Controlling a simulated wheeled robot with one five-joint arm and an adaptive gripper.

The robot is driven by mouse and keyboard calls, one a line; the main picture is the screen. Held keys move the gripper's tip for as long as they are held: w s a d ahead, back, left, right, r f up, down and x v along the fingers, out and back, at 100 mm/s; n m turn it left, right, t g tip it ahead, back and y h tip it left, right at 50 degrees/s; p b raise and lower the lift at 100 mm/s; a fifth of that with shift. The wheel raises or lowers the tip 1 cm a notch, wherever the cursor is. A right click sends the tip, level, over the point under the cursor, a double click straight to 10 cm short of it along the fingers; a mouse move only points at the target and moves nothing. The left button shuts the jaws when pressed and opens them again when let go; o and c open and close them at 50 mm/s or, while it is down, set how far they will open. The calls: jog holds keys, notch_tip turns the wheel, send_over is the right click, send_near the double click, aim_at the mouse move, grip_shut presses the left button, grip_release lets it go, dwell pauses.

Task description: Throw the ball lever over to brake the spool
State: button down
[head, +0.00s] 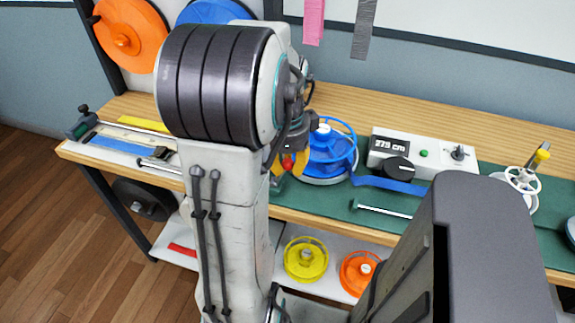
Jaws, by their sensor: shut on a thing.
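A blue spool (335,143) sits on a pale round base on the bench, with a blue strap (390,184) running from it to the right. The red ball of the lever (288,162) shows at the spool's left side, right at my gripper (291,166). My gripper is mostly hidden behind my arm; only some orange-yellow finger parts show around the ball. It appears shut on the red ball. The lever's rod and its contact with the spool are hidden.
A metal rod (384,208) lies in front. A clamp fixture (125,140) is at left. Yellow (292,262) and orange (346,275) spools sit on the lower shelf.

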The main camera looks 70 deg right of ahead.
jog(key=shift+s+d+f, duration=0.1)
jog(key=shift+s, duration=0.25)
dwell(0.4)
jog(key=c, duration=1)
grip_release()
jog(key=shift+o, duration=0.2)
notch_tip(320, 180, up, 12)
jog(key=a, duration=0.1)
jog(key=shift+s, duration=0.1)
